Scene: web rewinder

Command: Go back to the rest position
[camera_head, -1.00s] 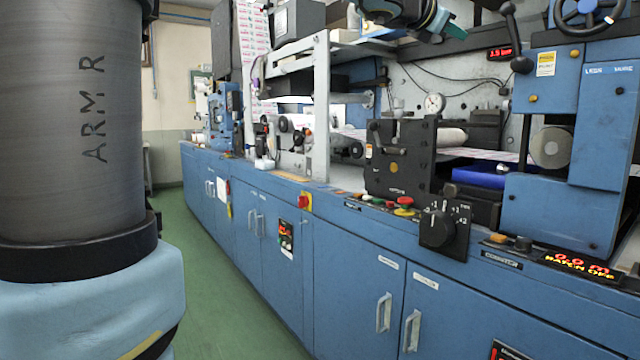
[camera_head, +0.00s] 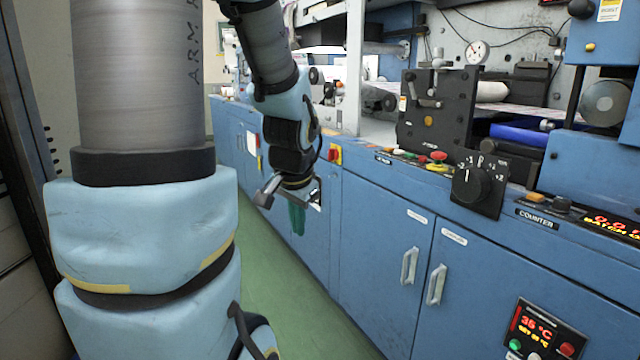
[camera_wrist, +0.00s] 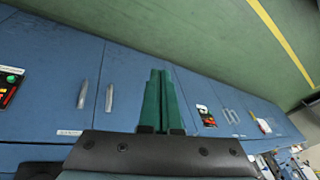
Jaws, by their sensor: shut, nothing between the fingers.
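My gripper (camera_head: 297,215) hangs pointing down at the end of my arm in the head view, in front of the blue cabinet doors of the machine. Its green fingers are together with nothing between them. In the wrist view the green fingers (camera_wrist: 159,98) lie side by side, shut and empty, with cabinet doors and the green floor beyond. My gripper looks apart from the cabinet, though the exact gap cannot be told.
The blue cabinet (camera_head: 375,250) with metal handles runs along the right. On its top edge are a black selector knob (camera_head: 479,184) and a red mushroom button (camera_head: 438,156). A temperature panel (camera_head: 541,330) sits low on the front. Green floor (camera_head: 300,320) is clear alongside.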

